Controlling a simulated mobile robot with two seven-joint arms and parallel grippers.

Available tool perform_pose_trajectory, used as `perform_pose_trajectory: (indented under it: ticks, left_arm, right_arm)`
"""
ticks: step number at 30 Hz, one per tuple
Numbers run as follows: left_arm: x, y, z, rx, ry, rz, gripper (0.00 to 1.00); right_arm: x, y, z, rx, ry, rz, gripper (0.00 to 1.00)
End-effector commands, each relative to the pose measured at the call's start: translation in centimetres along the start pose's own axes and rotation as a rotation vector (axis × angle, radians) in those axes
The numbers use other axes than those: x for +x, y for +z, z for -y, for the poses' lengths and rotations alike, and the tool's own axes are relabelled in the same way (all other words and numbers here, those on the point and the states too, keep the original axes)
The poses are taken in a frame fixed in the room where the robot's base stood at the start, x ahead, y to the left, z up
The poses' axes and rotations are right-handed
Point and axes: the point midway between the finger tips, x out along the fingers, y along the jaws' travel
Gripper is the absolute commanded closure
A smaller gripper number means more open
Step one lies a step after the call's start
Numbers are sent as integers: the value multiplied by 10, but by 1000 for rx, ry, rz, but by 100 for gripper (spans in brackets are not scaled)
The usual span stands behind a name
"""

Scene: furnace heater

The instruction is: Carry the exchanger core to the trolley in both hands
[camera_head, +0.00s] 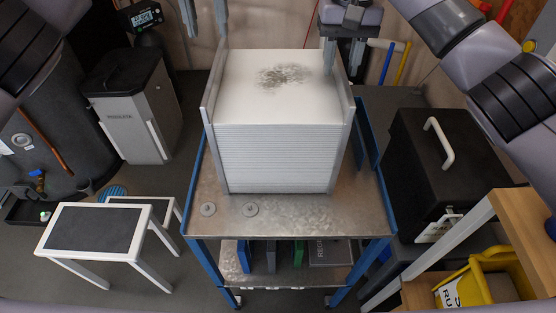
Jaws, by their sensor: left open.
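The exchanger core (272,158) is a pale block with fine horizontal fins, a dark smudge on its top and a grey plate on each side. It stands upright on the metal top of the trolley (320,217), which has blue corner posts. My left gripper (205,35) is open and empty at the upper left, its fingers apart near the far end of the left side plate. My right gripper (342,62) looks open at the far end of the right side plate, with a finger on either side of it. Whether it touches the plate is hard to tell.
A small table (94,229) and a grey bin (135,125) stand left.

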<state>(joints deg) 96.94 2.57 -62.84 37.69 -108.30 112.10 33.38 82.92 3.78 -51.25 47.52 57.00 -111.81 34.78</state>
Motion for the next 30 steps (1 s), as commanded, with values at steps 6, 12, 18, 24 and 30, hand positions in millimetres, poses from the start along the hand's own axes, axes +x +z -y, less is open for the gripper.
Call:
perform_pose_trajectory:
  ticks: [6,12,18,24,30]
  left_arm:
    - [-28,0,0,-2,1,1,57]
    - [-39,0,0,-1,1,0,57]
    - [-40,0,-1,-1,1,-1,57]
    - [-40,0,-1,-1,1,-1,57]
    - [-40,0,-1,-1,1,0,57]
  right_arm:
    - [0,0,0,0,0,0,62]
    - [0,0,0,0,0,0,62]
    - [-16,-1,1,0,-2,-3,62]
    - [-54,-1,0,1,1,-4,62]
    - [-89,0,0,2,2,-3,62]
